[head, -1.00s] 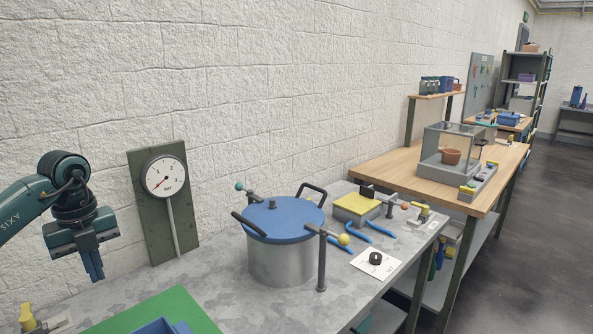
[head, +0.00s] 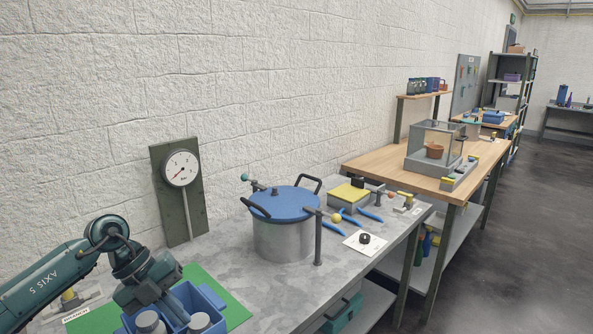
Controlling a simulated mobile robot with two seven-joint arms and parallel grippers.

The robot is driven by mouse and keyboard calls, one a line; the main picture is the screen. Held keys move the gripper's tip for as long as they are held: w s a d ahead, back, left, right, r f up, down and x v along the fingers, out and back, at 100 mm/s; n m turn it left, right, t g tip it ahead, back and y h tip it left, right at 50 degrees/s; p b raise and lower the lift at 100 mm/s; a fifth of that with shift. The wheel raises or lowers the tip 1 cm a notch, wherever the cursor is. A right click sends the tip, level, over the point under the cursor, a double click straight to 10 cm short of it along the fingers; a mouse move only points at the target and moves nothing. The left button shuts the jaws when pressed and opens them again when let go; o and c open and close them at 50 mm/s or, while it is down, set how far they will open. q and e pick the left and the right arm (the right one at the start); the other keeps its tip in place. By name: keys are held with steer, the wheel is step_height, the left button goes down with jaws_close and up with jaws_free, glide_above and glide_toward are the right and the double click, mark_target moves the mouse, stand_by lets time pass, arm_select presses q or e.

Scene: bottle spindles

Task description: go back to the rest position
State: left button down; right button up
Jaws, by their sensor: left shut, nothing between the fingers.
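My left gripper (head: 165,312) is at the lower left in the head view, pointing down over the blue bin (head: 207,292). It is shut, with nothing seen between its fingers; the fingertips are largely hidden behind the gripper body and the bin. The bin sits on a green mat (head: 236,312) and holds grey-capped bottles (head: 199,322). My right gripper is not in view.
A metal pot with a blue lid (head: 284,204) stands mid-bench, with a post and clamp (head: 318,240) in front. A gauge on a green board (head: 180,168) stands by the wall. A yellow-topped block (head: 348,194) and a white card (head: 357,244) lie to the right.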

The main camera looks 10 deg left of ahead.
arm_select(q)
steer(key=s+d+f+n+t+h+b, duration=0.1)
steer(key=s+d+t+h, duration=0.15)
steer(key=d+h, duration=0.55)
steer(key=s+d+f+n+t+h+b, duration=0.1)
steer(key=s+d+n+t+h, duration=0.2)
steer(key=d, duration=0.8)
steer(key=s+a+f+n+t+y, duration=0.1)
steer(key=s+a+f+n+y, duration=0.1)
steer(key=s+f+n+y, duration=0.2)
steer(key=s+a+f+n+t+y+b, duration=0.1)
steer(key=s+f+n+y, duration=0.3)
steer(key=f+n, duration=0.7)
steer(key=s+a+f+n+t+y, duration=0.3)
steer(key=s+f+n+y, duration=0.2)
steer(key=f+n+y, duration=0.1)
steer(key=shift+a+f+n+b, duration=0.3)
steer(key=shift+a+f+n, duration=0.1)
steer(key=shift+f+n, duration=0.4)
steer(key=shift+r, duration=0.1)
